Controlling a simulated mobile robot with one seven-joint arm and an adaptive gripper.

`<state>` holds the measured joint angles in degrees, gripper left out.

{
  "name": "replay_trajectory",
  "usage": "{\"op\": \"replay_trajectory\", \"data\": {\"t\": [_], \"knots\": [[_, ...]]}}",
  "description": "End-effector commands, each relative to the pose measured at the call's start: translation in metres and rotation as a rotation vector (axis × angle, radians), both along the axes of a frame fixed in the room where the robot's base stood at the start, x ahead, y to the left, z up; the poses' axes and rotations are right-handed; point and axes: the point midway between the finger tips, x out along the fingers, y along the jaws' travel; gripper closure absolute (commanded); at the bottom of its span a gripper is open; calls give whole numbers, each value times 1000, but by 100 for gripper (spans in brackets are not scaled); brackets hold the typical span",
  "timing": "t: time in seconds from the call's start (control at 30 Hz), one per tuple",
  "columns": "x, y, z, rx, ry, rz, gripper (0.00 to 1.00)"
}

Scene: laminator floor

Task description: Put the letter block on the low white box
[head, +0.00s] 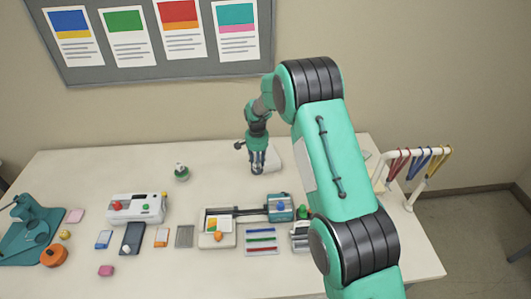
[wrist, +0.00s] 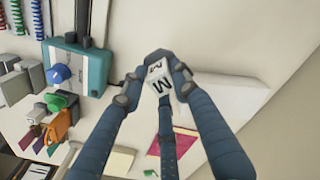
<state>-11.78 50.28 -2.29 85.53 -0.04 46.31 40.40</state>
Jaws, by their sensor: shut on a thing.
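The letter block (wrist: 158,82) is a small pale cube with dark M letters on its faces. In the wrist view it sits between the fingertips of my gripper (wrist: 153,84), which is shut on it. In the head view my gripper (head: 257,168) points down over the back of the table, and the block cannot be made out there. The low white box (head: 274,158) shows just right of and behind my gripper, partly hidden by it. It also shows in the wrist view (wrist: 235,96), right of and behind the fingers. I cannot tell the block's height above it.
A teal-ended machine (head: 280,207) stands in front of my gripper. A green-topped item (head: 181,172) stands to the left. A white rack (head: 414,182) with coloured loops is at the right edge. Small items line the table front; the back left of the table (head: 90,172) is clear.

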Motion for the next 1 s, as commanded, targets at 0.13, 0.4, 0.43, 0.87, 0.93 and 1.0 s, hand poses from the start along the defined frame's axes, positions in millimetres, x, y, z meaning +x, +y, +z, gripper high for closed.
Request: {"op": "replay_trajectory", "data": {"t": [0.13, 0.4, 0.43, 0.87, 0.93, 1.0], "knots": [[-9, -26, 3, 1, 0, -205, 100], [-26, -66, 7, 1, -2, -575, 100], [-28, -70, 7, 2, -2, -612, 100], [-43, -99, 8, 2, -2, -890, 100], [-43, -99, 8, 2, -2, -895, 100], [-43, -99, 8, 2, -2, -895, 100]]}}
